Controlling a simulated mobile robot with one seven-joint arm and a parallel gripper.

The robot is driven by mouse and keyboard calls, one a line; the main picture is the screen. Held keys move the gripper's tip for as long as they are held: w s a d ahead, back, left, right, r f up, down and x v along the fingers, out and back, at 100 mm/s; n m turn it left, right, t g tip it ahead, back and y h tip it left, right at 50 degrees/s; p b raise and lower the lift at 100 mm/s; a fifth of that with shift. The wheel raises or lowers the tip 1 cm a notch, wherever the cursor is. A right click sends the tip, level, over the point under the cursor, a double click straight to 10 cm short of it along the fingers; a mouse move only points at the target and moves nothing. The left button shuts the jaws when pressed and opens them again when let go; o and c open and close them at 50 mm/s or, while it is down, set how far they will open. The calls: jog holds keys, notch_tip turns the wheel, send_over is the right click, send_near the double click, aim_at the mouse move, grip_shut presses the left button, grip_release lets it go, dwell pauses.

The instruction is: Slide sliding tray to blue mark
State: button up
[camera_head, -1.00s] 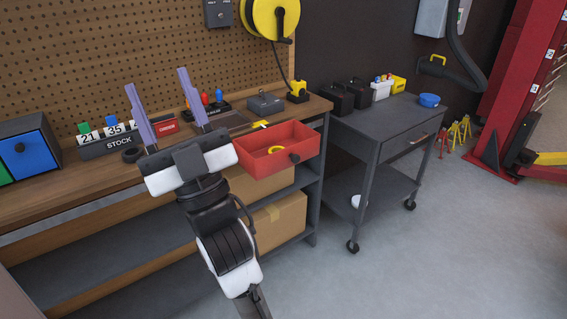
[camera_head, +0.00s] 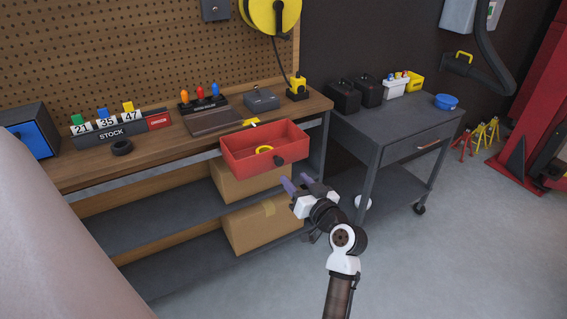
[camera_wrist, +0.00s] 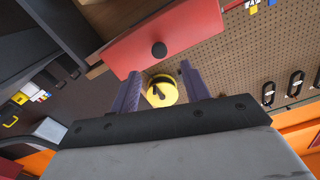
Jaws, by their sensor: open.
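My gripper (camera_head: 303,183) is open and empty, below and in front of the tray's right end. Its two purple fingers point up toward the tray. In the wrist view the tray's red front (camera_wrist: 190,30) and its knob (camera_wrist: 158,49) show beyond the open fingertips (camera_wrist: 160,70), apart from them. I cannot make out a blue mark on or beside the tray.
The wooden bench (camera_head: 85,173) carries a stock counter (camera_head: 112,133) and a switch panel (camera_head: 203,103). Cardboard boxes (camera_head: 258,230) sit on shelves below. A grey cart (camera_head: 385,130) stands right of the bench. The floor (camera_head: 450,260) in front is clear.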

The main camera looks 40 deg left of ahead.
aim_at(281, 163)
jog(key=p+x, duration=0.1)
jog(key=x, duration=0.6)
jog(key=shift+w+a, duration=0.1)
jog(key=shift+a, duration=0.1)
grip_shut()
